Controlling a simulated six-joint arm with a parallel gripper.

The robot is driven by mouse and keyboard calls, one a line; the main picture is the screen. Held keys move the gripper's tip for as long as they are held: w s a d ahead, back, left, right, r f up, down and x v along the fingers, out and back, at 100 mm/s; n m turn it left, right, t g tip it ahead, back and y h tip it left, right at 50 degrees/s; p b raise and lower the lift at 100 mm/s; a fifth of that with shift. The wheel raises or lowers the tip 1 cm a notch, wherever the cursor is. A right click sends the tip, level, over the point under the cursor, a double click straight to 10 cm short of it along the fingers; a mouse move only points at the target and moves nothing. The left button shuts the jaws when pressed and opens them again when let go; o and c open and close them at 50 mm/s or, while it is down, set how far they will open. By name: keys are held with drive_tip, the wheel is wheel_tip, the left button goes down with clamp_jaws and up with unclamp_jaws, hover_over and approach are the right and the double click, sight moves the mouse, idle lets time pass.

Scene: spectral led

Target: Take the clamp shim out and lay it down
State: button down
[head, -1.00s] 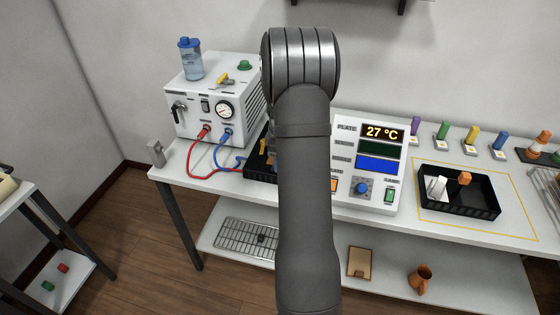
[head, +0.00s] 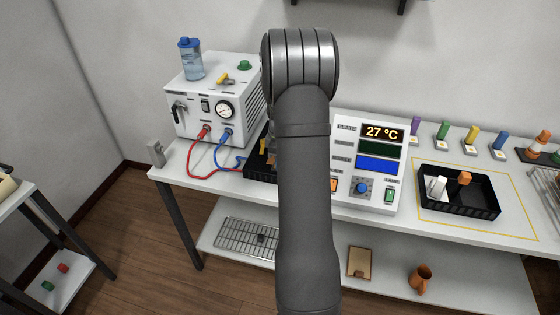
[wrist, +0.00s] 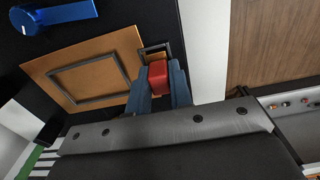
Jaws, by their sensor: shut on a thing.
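My gripper (wrist: 158,70) shows in the wrist view, its two blue-grey fingers shut on a small red block (wrist: 158,79), which I take to be the clamp shim. The block is over the edge of a copper-coloured plate (wrist: 118,48), beside a small square metal frame (wrist: 153,50). I cannot tell whether it is clear of the frame. A blue lever or knob (wrist: 58,16) is at the upper left. In the head view my arm hides the gripper, the block and most of the black fixture (head: 258,166).
A white chiller box (head: 190,110) with red and blue hoses stands left of the fixture. A control panel reading 27 °C (head: 385,180) stands to its right. Further right, a black tray (head: 460,207) holds a white piece and an orange block, inside a yellow outline.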

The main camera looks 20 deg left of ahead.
drive_tip(key=shift+r, duration=0.25)
drive_tip(key=shift+r, duration=1.1)
drive_tip(key=shift+r, duration=0.15)
drive_tip(key=shift+r, duration=0.35)
drive_tip(key=shift+d, duration=0.1)
